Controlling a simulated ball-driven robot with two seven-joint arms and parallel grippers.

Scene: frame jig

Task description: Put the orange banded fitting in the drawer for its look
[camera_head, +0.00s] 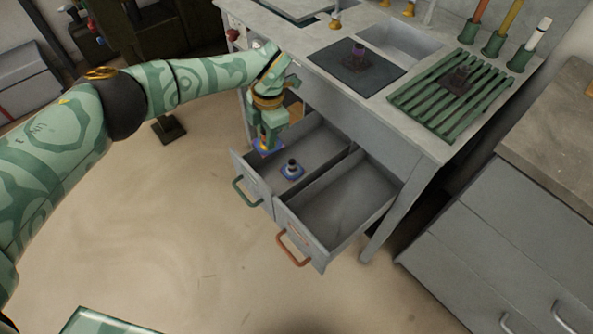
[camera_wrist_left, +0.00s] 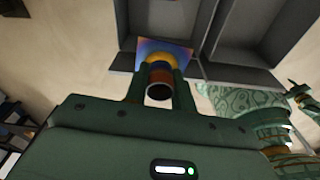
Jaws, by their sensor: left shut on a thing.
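My left gripper (camera_head: 266,140) is shut on a banded fitting, pointing down by the left side of the open drawers. In the left wrist view the fitting (camera_wrist_left: 159,78) has a round dark-ended post with yellow and orange bands and a square blue-and-orange base. The base overlaps the edge of the green-handled drawer (camera_head: 252,185) in the picture; its height over it is hard to tell.
The grey bench top (camera_head: 335,85) above the drawers carries a dark mat (camera_head: 335,65) with a dark fitting and a green slatted rack (camera_head: 420,100) with another. A grey cabinet (camera_head: 490,240) stands at right. The floor before the drawers is clear.

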